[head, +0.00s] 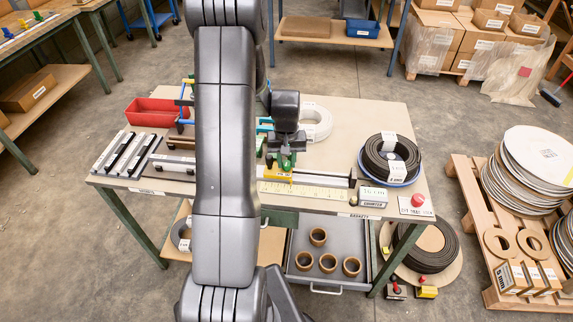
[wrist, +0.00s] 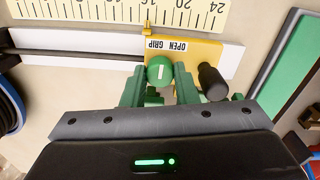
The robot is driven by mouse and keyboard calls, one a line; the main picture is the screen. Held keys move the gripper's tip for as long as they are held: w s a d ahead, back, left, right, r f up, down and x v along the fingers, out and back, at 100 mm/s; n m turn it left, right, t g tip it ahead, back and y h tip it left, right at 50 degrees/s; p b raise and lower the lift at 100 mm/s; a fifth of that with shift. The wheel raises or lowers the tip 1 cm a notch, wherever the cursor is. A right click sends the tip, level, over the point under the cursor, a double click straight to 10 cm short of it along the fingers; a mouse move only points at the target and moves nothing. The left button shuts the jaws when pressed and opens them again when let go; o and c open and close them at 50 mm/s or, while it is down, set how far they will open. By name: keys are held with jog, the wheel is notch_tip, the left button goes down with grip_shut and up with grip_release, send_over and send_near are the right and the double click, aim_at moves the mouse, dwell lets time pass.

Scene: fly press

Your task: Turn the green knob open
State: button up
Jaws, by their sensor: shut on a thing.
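The green knob (wrist: 160,70) with a white mark line shows in the wrist view, at the front edge of a yellow block (wrist: 205,54) labelled "OPEN" and "GRIP". My gripper (wrist: 160,84) has its green fingers on both sides of the knob and is shut on it. In the head view my gripper (head: 286,159) points down over the yellow block (head: 278,176) on the rail, and I cannot make out the knob there. A black knob (wrist: 212,80) sits just right of my right finger.
A ruler strip (head: 315,191) runs along the bench (head: 345,115). To the right are a counter box (head: 372,197), a red button (head: 417,201) and a black coil (head: 391,157). A white coil (head: 316,122) lies behind my gripper. A red bin (head: 157,113) is at left.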

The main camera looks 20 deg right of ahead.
aim_at(287, 163)
jog(key=m+b, duration=0.2)
jog(key=m, duration=0.3)
jog(key=shift+m, duration=0.4)
dwell(0.3)
jog(key=o, duration=0.7)
jog(key=shift+r, duration=0.1)
notch_tip(287, 163, up, 14)
jog(key=shift+f+b, duration=0.15)
jog(key=shift+b, duration=0.25)
